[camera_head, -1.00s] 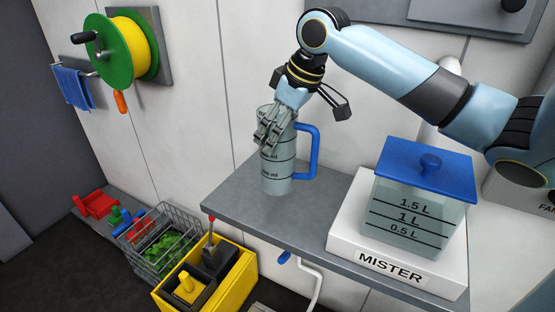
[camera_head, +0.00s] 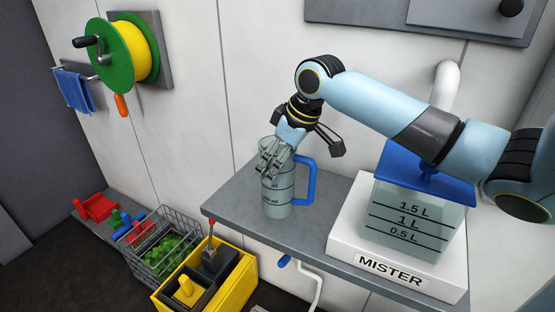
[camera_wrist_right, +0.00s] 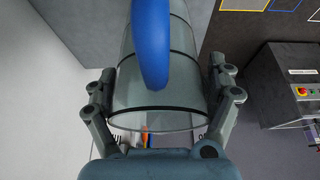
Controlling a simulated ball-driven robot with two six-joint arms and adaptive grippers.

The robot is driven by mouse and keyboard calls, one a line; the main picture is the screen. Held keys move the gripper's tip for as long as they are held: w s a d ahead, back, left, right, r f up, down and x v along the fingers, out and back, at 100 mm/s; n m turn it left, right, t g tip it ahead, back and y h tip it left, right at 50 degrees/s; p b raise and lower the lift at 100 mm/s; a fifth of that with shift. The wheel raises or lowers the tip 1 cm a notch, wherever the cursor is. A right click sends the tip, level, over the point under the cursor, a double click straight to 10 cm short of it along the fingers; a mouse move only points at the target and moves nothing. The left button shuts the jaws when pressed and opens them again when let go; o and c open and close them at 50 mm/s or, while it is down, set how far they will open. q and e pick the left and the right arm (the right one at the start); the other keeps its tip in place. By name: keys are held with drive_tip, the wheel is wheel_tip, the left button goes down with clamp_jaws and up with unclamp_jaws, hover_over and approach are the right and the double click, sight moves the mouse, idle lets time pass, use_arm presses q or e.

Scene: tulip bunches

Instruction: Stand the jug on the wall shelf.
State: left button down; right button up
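The clear grey jug (camera_head: 279,200) with dark measuring bands and a blue handle is upright over the left part of the grey wall shelf (camera_head: 232,198). Its base appears to meet the shelf top, though I cannot be sure of contact. My right gripper (camera_head: 302,158) is around the jug's upper part, with fingers on either side. In the right wrist view the jug (camera_wrist_right: 180,98) lies between both fingers, its blue handle (camera_wrist_right: 152,40) towards the camera. The gripper looks shut on it. My left gripper is not in view.
A white MISTER base (camera_head: 345,240) with a clear blue-lidded tank (camera_head: 412,222) stands on the shelf to the jug's right. Below left are a yellow box (camera_head: 235,283) and a wire basket (camera_head: 150,262). A green and yellow hose reel (camera_head: 125,55) hangs on the wall.

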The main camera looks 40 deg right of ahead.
drive_tip(key=shift+o, duration=0.8)
drive_tip(key=v, duration=1.1)
drive_tip(key=shift+d+r+p, duration=0.1)
drive_tip(key=shift+r+p, duration=0.05)
drive_tip(key=shift+p, duration=0.2)
drive_tip(key=shift+s+r, duration=0.25)
drive_tip(key=shift+r, duration=0.15)
drive_tip(key=shift+f, duration=0.1)
